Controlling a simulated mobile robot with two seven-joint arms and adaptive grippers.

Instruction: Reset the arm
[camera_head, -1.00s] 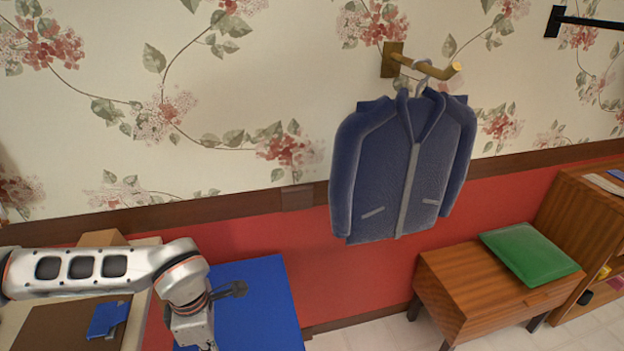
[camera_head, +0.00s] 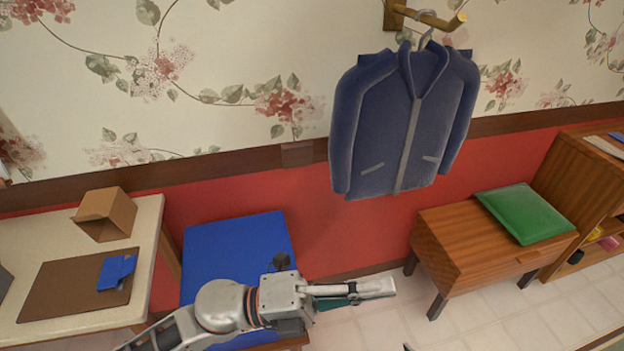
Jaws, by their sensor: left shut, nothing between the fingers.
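My left arm comes in from the bottom left and reaches across the front of the blue-topped seat. My left gripper (camera_head: 385,288) is shut and empty, pointing right above the tiled floor, left of and below the wooden cabinet. My right gripper cannot be made out; only a small dark tip shows at the bottom edge. A blue jacket (camera_head: 405,125) hangs on a hanger from a wooden wall hook (camera_head: 425,18), well above my left gripper and apart from it.
A pale table (camera_head: 60,255) at left holds a cardboard box (camera_head: 105,213), a brown board (camera_head: 65,292) and a folded blue cloth (camera_head: 116,272). A blue seat (camera_head: 235,245) stands beside it. A wooden cabinet (camera_head: 470,245) with a green cushion (camera_head: 525,213) and a shelf (camera_head: 590,180) stand at right.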

